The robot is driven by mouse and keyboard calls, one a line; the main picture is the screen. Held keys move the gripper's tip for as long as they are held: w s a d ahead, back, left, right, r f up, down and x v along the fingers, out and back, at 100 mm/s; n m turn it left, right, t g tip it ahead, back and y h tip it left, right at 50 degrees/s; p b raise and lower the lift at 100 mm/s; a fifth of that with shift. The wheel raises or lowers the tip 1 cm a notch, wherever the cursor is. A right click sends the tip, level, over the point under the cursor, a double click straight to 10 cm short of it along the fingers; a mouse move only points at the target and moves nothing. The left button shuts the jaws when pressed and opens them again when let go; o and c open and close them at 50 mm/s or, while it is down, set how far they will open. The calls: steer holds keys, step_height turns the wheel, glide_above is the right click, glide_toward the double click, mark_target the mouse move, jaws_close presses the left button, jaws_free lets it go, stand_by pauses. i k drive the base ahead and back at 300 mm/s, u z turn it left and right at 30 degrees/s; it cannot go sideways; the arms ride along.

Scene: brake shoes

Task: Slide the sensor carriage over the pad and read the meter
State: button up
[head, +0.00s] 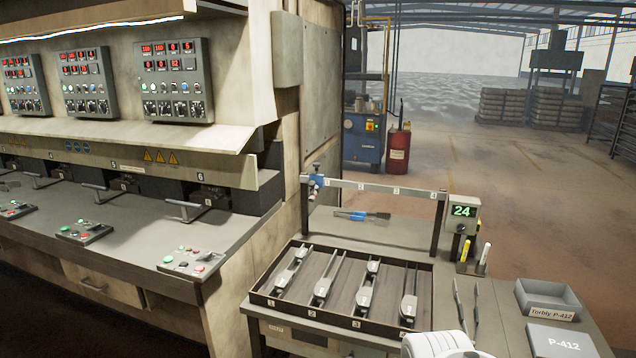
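A blue sensor carriage (316,184) sits at the left end of a horizontal rail (375,188) above the right-hand table. The rail carries small number labels and stands on dark posts. A meter (462,212) at the rail's right end shows 24 in green digits. Below and in front of the rail, a shallow dark tray (428,285) holds several long metal pieces with pads (365,289), lying side by side in numbered slots. The carriage is not above any of them as seen here. A white part of my arm shows at the bottom edge; my gripper is not in view.
A blue-handled brush (360,215) lies behind the tray. Markers (484,255) stand by the meter. A press bench (130,235) stands left.

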mark_target(317, 178)
steer(key=z, duration=0.05)
steer(key=k, duration=0.3)
steer(key=u, duration=0.85)
steer(key=i, duration=1.1)
steer(key=z, duration=0.25)
